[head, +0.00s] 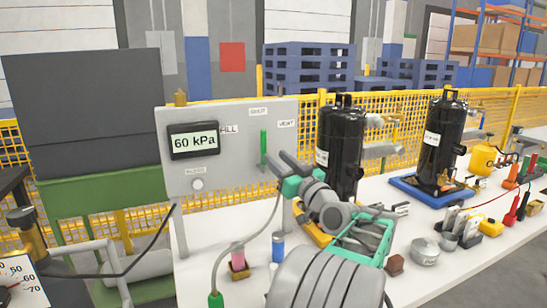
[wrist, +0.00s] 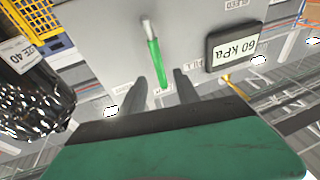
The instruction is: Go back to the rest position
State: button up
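My gripper (head: 278,168) is in front of the grey control panel (head: 228,112), a little right of its green lever (head: 263,148). The lever stands upright, its tip toward the SHUT label. In the wrist view, which is upside down, my gripper's two fingers (wrist: 161,80) are spread with a gap between them. There the green lever (wrist: 154,58) appears in line with that gap, beyond the fingers, and nothing is held. The display (head: 194,140) reads 60 kPa. A round knob (head: 198,184) sits below it. The folded arm (head: 335,210) hangs over the white bench.
A black tank (head: 340,150) stands close behind my arm, and another (head: 440,140) stands on a blue tray (head: 412,194). A pink-topped cylinder (head: 239,264), a blue one (head: 278,247) and a metal pot (head: 425,252) are near the arm. Yellow mesh fencing (head: 392,112) runs behind.

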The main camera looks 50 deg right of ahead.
jog(key=w+a+n+g+y+p, duration=0.2)
jog(key=w+a+y+p, duration=0.15)
jog(key=w+a, duration=0.55)
jog(key=w+a+f+n+g+y+p, duration=0.1)
jog(key=w+a+f+g+y+p, duration=0.2)
jog(key=a, duration=0.7)
jog(key=w+a+f+g+y+p, duration=0.1)
jog(key=a+f+g+p, duration=0.25)
jog(key=a, duration=0.75)
jog(key=s+a+f+n+g+p, duration=0.15)
jog(key=s+a+g+p, duration=0.4)
jog(key=a, duration=0.55)
jog(key=s+a+f+g+p, duration=0.1)
jog(key=s+a, duration=0.1)
jog(key=s, duration=0.5)
jog(key=s+a+f+g+h+p, duration=0.1)
jog(key=s+a+f+p, duration=0.1)
jog(key=s, duration=0.5)
jog(key=shift+a+m, duration=0.45)
